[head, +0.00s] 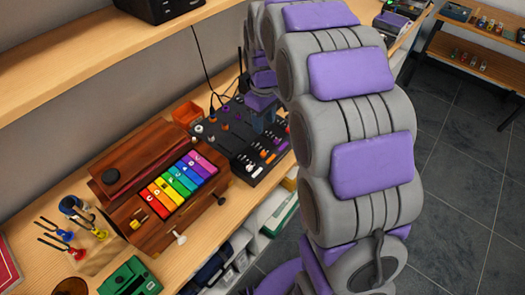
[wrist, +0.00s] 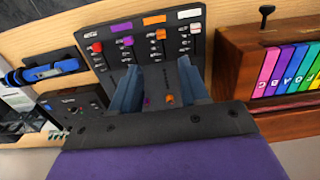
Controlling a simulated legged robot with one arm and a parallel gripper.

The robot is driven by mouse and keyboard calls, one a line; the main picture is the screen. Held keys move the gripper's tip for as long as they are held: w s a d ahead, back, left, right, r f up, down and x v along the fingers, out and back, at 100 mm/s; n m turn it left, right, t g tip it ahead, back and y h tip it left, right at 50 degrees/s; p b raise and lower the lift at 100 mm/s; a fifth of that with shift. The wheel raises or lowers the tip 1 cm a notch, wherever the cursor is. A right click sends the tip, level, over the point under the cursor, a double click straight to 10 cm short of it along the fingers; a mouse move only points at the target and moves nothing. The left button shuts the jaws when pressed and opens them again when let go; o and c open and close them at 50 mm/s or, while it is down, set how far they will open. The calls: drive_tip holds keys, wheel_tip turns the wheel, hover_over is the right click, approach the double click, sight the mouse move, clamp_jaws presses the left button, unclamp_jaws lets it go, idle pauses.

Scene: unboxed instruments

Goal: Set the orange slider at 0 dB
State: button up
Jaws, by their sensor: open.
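The orange slider (wrist: 160,34) is a small cap in a vertical slot of the dark mixer panel (wrist: 145,58), below an orange label. The scale marks beside it are too small to read. A red slider (wrist: 97,46), a purple slider (wrist: 128,41) and a white slider (wrist: 195,28) sit in neighbouring slots. My gripper (wrist: 157,68) is open, with its two blue fingers spread over the panel. The orange slider lies beyond the fingertips, between them in the picture, and appears untouched. In the head view my arm partly hides the mixer (head: 222,137).
A wooden box with rainbow keys (head: 180,185) stands next to the mixer. An orange bin (head: 187,113) is behind it. Orange (wrist: 170,99) and purple (wrist: 147,100) knobs show between my fingers. A dark device (wrist: 75,105) lies on the mixer's other side.

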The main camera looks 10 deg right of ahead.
sight(263, 153)
wheel_tip(263, 153, down, 14)
drive_tip(key=b, duration=0.2)
drive_tip(key=shift+a+b, duration=0.15)
drive_tip(key=shift+b, duration=0.15)
clamp_jaws()
idle(0.6)
